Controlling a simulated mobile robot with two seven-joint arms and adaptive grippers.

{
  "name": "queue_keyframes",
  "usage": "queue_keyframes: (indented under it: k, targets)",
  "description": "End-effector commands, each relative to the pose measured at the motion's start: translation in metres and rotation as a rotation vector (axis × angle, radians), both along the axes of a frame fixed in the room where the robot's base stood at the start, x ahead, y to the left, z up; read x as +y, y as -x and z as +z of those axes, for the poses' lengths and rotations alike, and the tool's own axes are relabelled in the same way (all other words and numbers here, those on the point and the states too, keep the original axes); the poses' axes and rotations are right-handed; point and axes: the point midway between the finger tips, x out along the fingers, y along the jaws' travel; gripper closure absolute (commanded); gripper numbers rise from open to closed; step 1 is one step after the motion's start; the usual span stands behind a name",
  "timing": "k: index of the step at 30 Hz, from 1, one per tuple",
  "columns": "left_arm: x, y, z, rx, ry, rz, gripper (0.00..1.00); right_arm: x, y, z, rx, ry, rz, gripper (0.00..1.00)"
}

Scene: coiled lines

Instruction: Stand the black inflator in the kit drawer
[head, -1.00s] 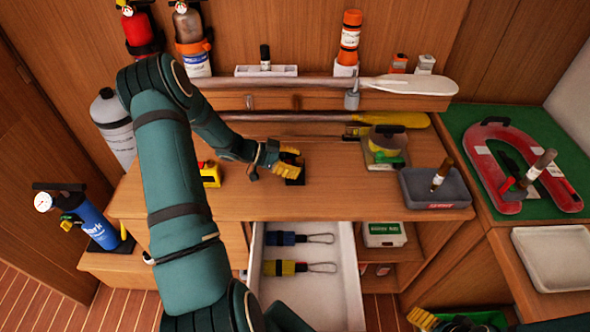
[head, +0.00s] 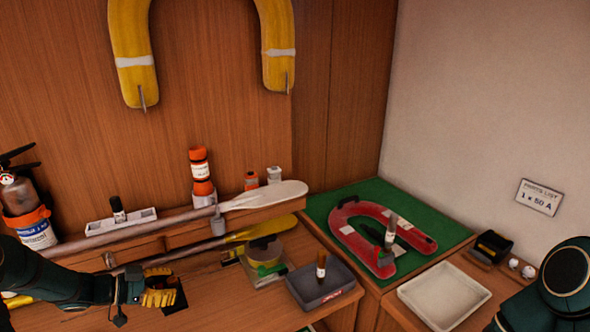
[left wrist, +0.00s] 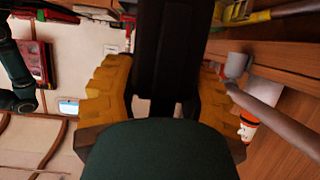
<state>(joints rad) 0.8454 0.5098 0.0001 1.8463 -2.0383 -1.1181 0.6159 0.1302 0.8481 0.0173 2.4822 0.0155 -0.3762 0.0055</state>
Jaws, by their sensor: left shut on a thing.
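My left gripper (head: 164,290) is shut on the black inflator (head: 176,299) above the wooden bench top. In the head view only a small dark part of the inflator shows past the yellow fingers. In the left wrist view the inflator (left wrist: 166,50) is a long black body between the two yellow fingers (left wrist: 165,100). I cannot tell whether it touches the bench. The kit drawer is outside the head view now. My right arm shows at the right edge of the head view, but its gripper does not.
A grey tray (head: 334,297) with a brown-topped bottle stands right of the left gripper. Behind are a yellow paddle (head: 215,242) and a pale paddle (head: 262,195). A red horseshoe (head: 352,236) lies on green matting (head: 440,225), near a white tray (head: 478,300).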

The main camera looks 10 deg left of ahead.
Motion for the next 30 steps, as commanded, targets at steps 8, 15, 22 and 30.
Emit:
queue_keyframes:
  k: [8, 15, 22, 30]
  targets:
    - [-0.079, -0.018, -0.021, 0.001, 0.006, -0.034, 0.98, 0.001, 0.002, -0.011, 0.005, 0.0, 0.004, 0.21]
    - [-0.179, -0.013, -0.051, 0.005, 0.004, -0.075, 0.98, 0.001, 0.005, -0.022, 0.012, -0.001, 0.009, 0.21]
    - [-0.227, 0.002, -0.065, 0.002, 0.002, -0.105, 0.98, 0.002, 0.006, -0.027, 0.015, -0.002, 0.011, 0.21]
    - [-0.246, -0.01, -0.057, -0.001, 0.0, -0.019, 0.98, 0.002, 0.007, -0.027, 0.016, -0.002, 0.012, 0.21]
